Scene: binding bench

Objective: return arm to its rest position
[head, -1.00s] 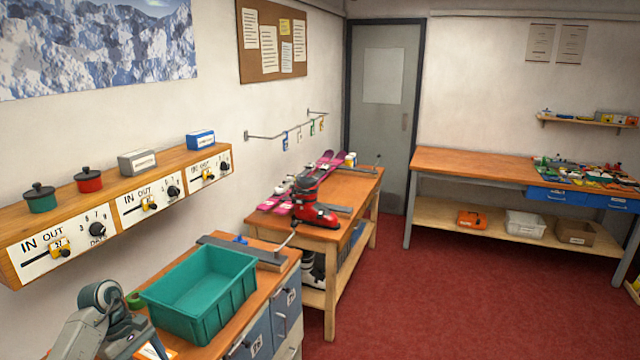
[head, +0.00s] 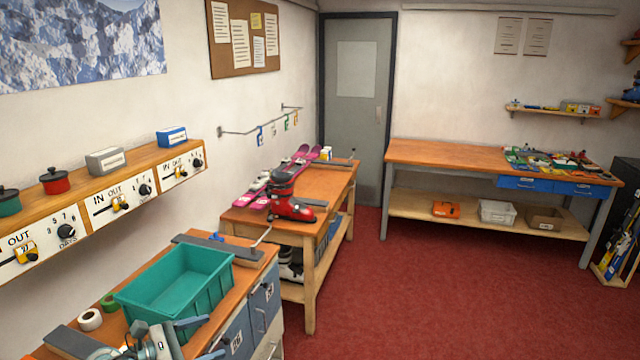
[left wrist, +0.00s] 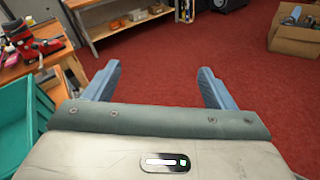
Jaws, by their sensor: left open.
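My left gripper (head: 202,339) is at the bottom left of the head view, partly cut off by the frame edge. It is just in front of the teal bin (head: 172,318) on the near bench. In the left wrist view the gripper (left wrist: 160,70) shows two blue-grey fingers spread wide, with nothing between them. Beyond them is red floor. The teal bin (left wrist: 12,128) shows at the left edge of that view. My right gripper is not in view.
The near bench (head: 262,262) also holds tape rolls (head: 90,320). Above it runs a wall shelf with dials (head: 122,204). A cardboard box (left wrist: 292,40) sits on the floor. The red carpet (head: 400,300) is clear.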

